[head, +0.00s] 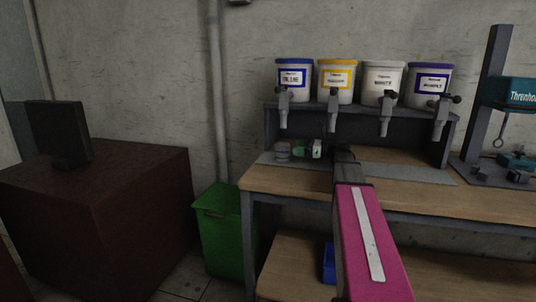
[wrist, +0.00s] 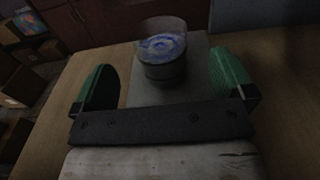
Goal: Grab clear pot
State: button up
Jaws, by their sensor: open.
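The clear pot (head: 283,151) stands upright on a grey mat (head: 420,172) at the left end of the workbench, below the paint dispensers. In the wrist view the clear pot (wrist: 163,55) has a see-through upper wall and blue-purple content, and it sits ahead of the fingers, between their lines. My gripper (head: 309,149) is just right of the pot, with green finger pads. In the wrist view my gripper (wrist: 165,82) is open and empty, with one finger to each side. The pot appears untouched.
Blue (head: 294,80), yellow (head: 337,81), white (head: 382,82) and purple (head: 428,85) labelled tubs with taps stand on a shelf above the bench. A green bin (head: 222,225) is left of the bench. A dark press (head: 490,95) stands at the right.

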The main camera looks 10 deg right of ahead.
aim_at(276, 144)
jog(key=shift+w+a, duration=0.3)
jog(key=shift+a, duration=0.05)
jog(key=x, duration=0.6)
jog(key=shift+s+a+r, duration=0.1)
jog(key=shift+s+a, duration=0.05)
jog(key=shift+a, duration=0.25)
jog(key=c, duration=1.1)
jog(key=shift+r, duration=0.1)
jog(key=shift+c, duration=0.2)
